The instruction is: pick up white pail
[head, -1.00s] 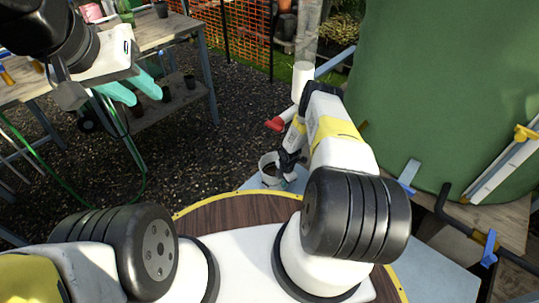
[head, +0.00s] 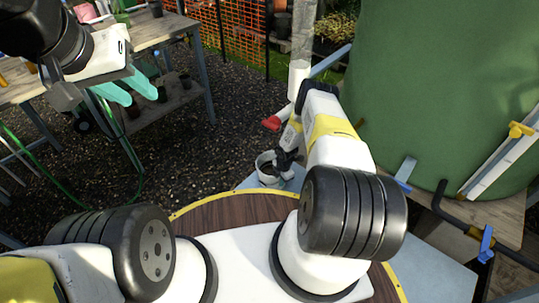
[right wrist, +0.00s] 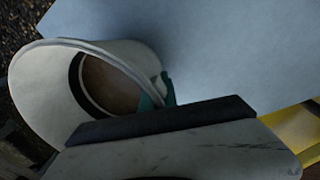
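The white pail (head: 264,180) stands at the edge of a pale blue-grey surface in the head view, its mouth up and its inside dark. In the right wrist view the pail (right wrist: 42,92) fills the left side, with its rim and round brownish bottom showing. My right gripper (head: 287,165) is at the pail's right side. A teal fingertip (right wrist: 151,98) meets the pail's wall in the wrist view; the other finger is not clear, so I cannot tell whether it grips. My left gripper (head: 137,92) is open and empty, high at the left, with two teal fingers apart.
A wooden bench (head: 160,30) with pots stands at the back left. A large green tank (head: 440,90) stands at the right, with pipes and blue clamps below it. Dark gravel (head: 200,150) lies open between.

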